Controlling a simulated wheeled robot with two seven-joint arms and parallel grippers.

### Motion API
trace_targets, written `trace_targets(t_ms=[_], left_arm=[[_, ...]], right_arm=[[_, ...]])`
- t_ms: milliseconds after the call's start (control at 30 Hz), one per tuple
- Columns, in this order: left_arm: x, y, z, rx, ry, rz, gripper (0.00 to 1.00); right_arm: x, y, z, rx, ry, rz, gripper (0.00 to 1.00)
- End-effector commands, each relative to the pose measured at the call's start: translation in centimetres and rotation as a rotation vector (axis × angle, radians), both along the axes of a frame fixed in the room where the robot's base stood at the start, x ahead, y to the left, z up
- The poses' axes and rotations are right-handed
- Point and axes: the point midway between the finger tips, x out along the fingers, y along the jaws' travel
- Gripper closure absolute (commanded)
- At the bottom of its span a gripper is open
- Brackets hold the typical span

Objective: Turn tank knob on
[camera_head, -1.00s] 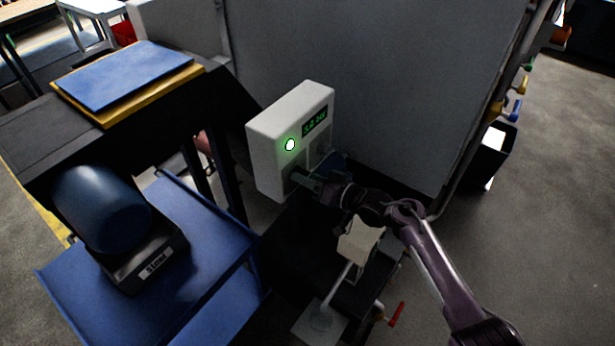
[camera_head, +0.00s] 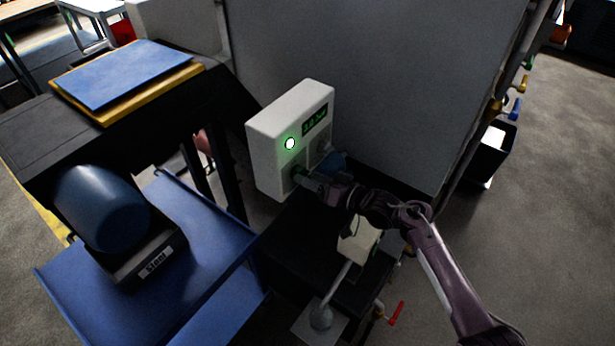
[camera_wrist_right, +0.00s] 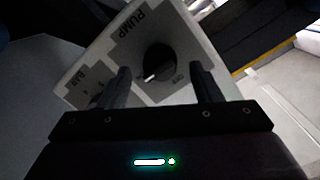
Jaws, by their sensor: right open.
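A white control box (camera_head: 275,165) with a lit green lamp (camera_head: 290,143) and a green display (camera_head: 314,119) stands beside the grey wall. My right gripper (camera_head: 303,177) is at the lower left part of its front face. In the right wrist view my open right gripper (camera_wrist_right: 162,82) has a finger on each side of a round black knob (camera_wrist_right: 159,63) with a white mark. The panel around it reads PUMP, with what looks like OFF beside it. I cannot make out a tank label. Whether the fingers touch the knob is unclear. My left gripper is not in view.
A blue cart (camera_head: 215,230) carries a dark blue cylinder (camera_head: 98,208) on a black base at the left. A metal lever (camera_head: 338,283) and a red handle (camera_head: 397,312) are below my right arm. A black bin (camera_head: 492,155) stands at the right by open floor.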

Motion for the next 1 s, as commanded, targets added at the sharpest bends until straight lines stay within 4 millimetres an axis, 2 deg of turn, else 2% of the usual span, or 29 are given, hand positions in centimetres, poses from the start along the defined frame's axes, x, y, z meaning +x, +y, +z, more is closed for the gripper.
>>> trace_targets(t_ms=[200,400,1000], left_arm=[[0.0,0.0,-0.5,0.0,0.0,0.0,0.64],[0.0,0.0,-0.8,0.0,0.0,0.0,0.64],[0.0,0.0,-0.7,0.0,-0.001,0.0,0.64]], right_arm=[[-2.3,-3.2,0.2,-0.003,0.001,-0.001,0.42],[-3.4,-4.7,0.5,-0.001,0.001,0.0,0.42],[-3.7,-4.8,0.4,-0.021,-0.001,-0.01,0.42]])
